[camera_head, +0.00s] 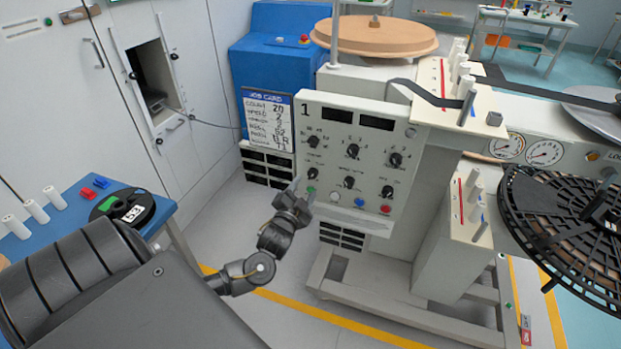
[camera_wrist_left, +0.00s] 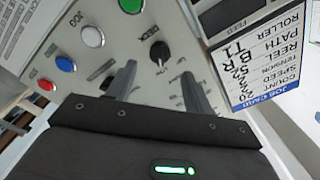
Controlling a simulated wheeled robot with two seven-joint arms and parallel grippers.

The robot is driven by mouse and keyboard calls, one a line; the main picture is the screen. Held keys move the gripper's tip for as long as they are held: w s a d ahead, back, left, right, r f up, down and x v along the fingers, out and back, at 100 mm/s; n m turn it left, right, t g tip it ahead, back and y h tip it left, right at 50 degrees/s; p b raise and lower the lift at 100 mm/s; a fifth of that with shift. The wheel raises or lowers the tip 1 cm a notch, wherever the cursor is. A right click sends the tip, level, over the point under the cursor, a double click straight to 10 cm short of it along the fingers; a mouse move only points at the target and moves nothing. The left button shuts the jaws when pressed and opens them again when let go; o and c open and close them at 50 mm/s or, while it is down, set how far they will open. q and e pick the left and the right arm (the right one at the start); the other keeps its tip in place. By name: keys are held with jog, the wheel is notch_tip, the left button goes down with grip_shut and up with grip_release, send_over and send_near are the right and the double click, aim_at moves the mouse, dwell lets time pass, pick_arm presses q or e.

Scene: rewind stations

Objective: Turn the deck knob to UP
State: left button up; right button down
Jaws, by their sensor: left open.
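The deck knob (camera_wrist_left: 160,53) is a small black knob on the pale control panel (camera_head: 345,120). In the head view it is the lower-left knob (camera_head: 311,173), above the green button. I cannot tell clearly which mark it points at. My left gripper (camera_head: 302,192) is in front of the panel's lower left corner. In the left wrist view its two fingers (camera_wrist_left: 158,82) stand apart and empty, reaching toward the panel, with the knob beyond the gap between their tips. I cannot tell any contact. My right gripper is not in view.
A green button (camera_wrist_left: 131,5), a white button (camera_wrist_left: 92,36), a blue button (camera_wrist_left: 65,63) and a red button (camera_wrist_left: 46,84) line the panel's bottom. Other black knobs sit nearby. A job card (camera_head: 267,120) hangs left of the panel. A blue table (camera_head: 70,200) stands at left.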

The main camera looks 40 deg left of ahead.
aim_at(311, 177)
pick_arm(q)
jog(key=x, duration=0.6)
jog(key=c, duration=1)
